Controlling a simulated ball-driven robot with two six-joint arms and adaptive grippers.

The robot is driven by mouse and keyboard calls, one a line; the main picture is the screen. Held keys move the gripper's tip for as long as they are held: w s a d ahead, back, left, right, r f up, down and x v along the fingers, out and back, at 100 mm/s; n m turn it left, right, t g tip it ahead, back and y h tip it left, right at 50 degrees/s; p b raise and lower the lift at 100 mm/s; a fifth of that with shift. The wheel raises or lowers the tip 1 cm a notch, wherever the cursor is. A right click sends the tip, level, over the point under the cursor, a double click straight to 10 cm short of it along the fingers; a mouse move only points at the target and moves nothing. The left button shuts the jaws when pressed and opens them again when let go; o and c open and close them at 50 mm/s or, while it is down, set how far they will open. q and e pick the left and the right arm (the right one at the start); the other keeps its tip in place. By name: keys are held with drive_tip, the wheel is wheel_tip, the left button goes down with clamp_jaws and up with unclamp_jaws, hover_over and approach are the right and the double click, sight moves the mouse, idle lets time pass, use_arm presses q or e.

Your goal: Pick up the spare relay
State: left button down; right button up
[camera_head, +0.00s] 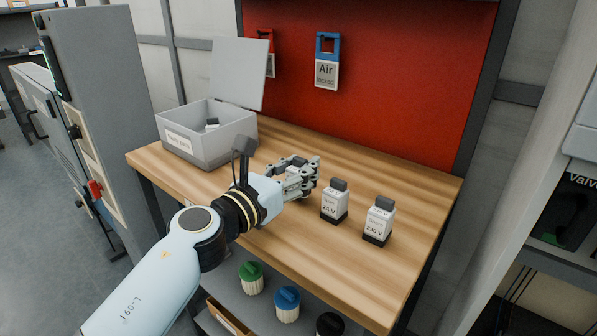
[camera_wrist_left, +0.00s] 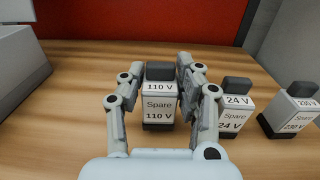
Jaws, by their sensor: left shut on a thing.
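My left gripper (camera_head: 308,172) is over the wooden bench, shut on the 110 V spare relay. In the left wrist view that relay (camera_wrist_left: 159,104), a white block with a dark top and "Spare 110 V" on its label, stands upright between the two fingers. In the head view the gripper hides it. A 24 V spare relay (camera_head: 334,203) stands just right of the gripper; it also shows in the left wrist view (camera_wrist_left: 233,113). A 230 V relay (camera_head: 378,221) stands further right, also in the left wrist view (camera_wrist_left: 290,112). My right gripper is not in view.
A grey open-lidded box (camera_head: 213,140) with something dark and light inside stands at the bench's back left. Two tags, red (camera_head: 267,50) and blue (camera_head: 326,60), hang on the red board behind. Green (camera_head: 251,278) and blue (camera_head: 287,304) knobs are below the bench top (camera_head: 410,275).

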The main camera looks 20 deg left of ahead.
sight(298, 159)
use_arm(q)
wheel_tip(298, 159, up, 4)
drive_tip(key=shift+f+p, duration=0.25)
drive_tip(key=shift+p, duration=0.75)
drive_tip(key=s+r+p, duration=0.1)
drive_tip(key=s+r, duration=0.2)
drive_tip(key=s, duration=0.2)
drive_tip(key=s+a+r+p, duration=0.1)
drive_tip(key=s+r+p, duration=0.1)
drive_tip(key=s, duration=0.4)
drive_tip(key=shift+s+r, duration=0.3)
drive_tip(key=shift+r, duration=0.45)
